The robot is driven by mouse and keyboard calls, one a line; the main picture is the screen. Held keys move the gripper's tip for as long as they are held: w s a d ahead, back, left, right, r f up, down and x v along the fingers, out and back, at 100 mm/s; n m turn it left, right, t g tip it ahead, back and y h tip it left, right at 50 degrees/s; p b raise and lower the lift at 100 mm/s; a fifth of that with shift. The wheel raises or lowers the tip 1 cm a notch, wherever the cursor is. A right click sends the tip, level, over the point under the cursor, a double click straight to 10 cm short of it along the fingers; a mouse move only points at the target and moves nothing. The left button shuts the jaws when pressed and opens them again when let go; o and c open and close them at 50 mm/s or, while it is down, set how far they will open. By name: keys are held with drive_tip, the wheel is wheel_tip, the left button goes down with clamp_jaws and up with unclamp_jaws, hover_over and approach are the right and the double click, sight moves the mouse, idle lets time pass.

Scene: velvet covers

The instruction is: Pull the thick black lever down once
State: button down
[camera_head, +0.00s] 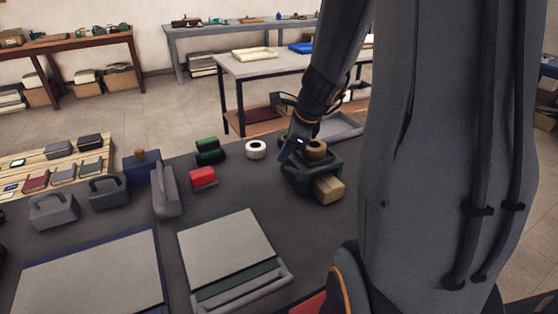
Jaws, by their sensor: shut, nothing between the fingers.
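My gripper (285,153) points down at the left side of a dark green device (325,168) on the dark table. It appears shut, with nothing seen between its fingers. A tan roll (317,148) sits on top of the device, and a wooden block (329,190) sticks out at its front. I cannot clearly make out a thick black lever; the gripper and forearm cover part of the device. Whether the gripper touches the device cannot be told.
The table (330,235) also holds a white tape roll (256,150), a red block (203,178), dark green rolls (209,150), an upright grey piece (166,190), and a grey pad (226,250). A grey tray (343,127) lies behind the device.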

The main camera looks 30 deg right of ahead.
drive_tip(key=shift+s+d+f, duration=0.2)
drive_tip(key=shift+s+d, duration=0.15)
drive_tip(key=shift+s, duration=0.05)
drive_tip(key=shift+a, duration=0.15)
drive_tip(key=shift+s+r, duration=0.1)
drive_tip(key=shift+r, duration=0.05)
drive_tip(key=shift+r+p, duration=0.1)
drive_tip(key=shift+p, duration=0.2)
drive_tip(key=r+p, duration=0.1)
drive_tip(key=w+r+p, duration=0.1)
drive_tip(key=r+p, duration=0.1)
drive_tip(key=w+r+p, duration=0.1)
drive_tip(key=p, duration=0.1)
drive_tip(key=shift+w+a+r, duration=0.1)
drive_tip(key=shift+a+r, duration=0.05)
drive_tip(key=shift+r, duration=0.25)
